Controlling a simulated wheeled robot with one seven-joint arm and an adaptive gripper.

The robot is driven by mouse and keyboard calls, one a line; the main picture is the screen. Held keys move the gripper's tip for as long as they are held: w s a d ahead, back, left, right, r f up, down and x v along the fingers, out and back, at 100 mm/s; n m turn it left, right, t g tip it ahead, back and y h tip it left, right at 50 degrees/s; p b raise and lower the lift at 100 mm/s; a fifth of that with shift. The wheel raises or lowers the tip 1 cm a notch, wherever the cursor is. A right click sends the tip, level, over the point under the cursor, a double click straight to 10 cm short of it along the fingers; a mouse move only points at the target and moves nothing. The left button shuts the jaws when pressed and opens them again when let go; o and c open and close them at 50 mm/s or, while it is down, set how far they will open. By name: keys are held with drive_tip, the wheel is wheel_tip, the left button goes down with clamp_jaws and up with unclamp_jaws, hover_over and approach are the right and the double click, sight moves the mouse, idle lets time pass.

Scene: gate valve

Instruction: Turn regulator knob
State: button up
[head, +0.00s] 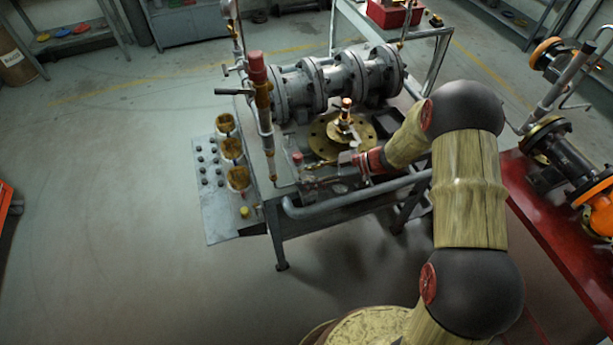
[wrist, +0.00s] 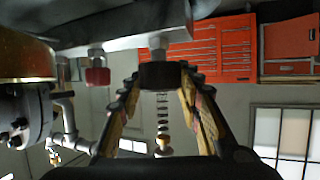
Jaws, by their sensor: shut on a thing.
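In the wrist view a dark, faceted knob (wrist: 160,75) sits between the two fingertips of my gripper (wrist: 161,80). The fingers touch it from both sides, and my gripper is shut on it. A grey metal fitting and a thin spring-like part line up with the knob. A small red knob (wrist: 97,76) stands apart to the left. In the head view my gripper (head: 348,161) is at the bench's right front, beside a brass flange (head: 326,148). The held knob cannot be made out there.
The bench (head: 330,203) carries grey flanged piping (head: 318,88) and an upright red-topped valve (head: 258,75). Gauges (head: 231,149) line its left side. A red table (head: 560,230) with flanged parts stands at the right. The floor at left is mostly clear.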

drive_tip(key=shift+m+t+p, duration=0.3)
drive_tip(key=shift+p, duration=0.1)
drive_tip(key=m+t+p, duration=0.1)
drive_tip(key=m+t+h+p, duration=0.1)
drive_tip(key=t, duration=0.1)
drive_tip(key=shift+s+r+m+p, duration=0.1)
drive_tip(key=shift+r+m+p, duration=0.1)
drive_tip(key=shift+m+p, duration=0.15)
drive_tip(key=m+t+h+p, duration=0.1)
drive_tip(key=m+t, duration=0.1)
drive_tip(key=shift+f+m+t, duration=0.1)
drive_tip(key=shift+m+t, duration=0.15)
drive_tip(key=shift+t, duration=0.05)
drive_tip(key=m+t+h, duration=0.2)
drive_tip(key=shift+a+f+m+t, duration=0.1)
drive_tip(key=shift+f+m+t, duration=0.05)
drive_tip(key=shift+m+t, duration=0.2)
drive_tip(key=m+t+h+b, duration=0.1)
drive_tip(key=m+h, duration=0.1)
drive_tip(key=h, duration=0.1)
drive_tip(key=m+t+h+b, duration=0.2)
drive_tip(key=m+h, duration=0.1)
drive_tip(key=shift+m, duration=0.35)
drive_tip(key=shift+m+t+h, duration=0.25)
drive_tip(key=shift+m+h, duration=1.95)
drive_tip(key=shift+h, duration=0.4)
drive_tip(key=shift+w+r+m+h, duration=0.2)
drive_tip(key=shift+m+h, duration=0.1)
drive_tip(key=shift+h, duration=0.1)
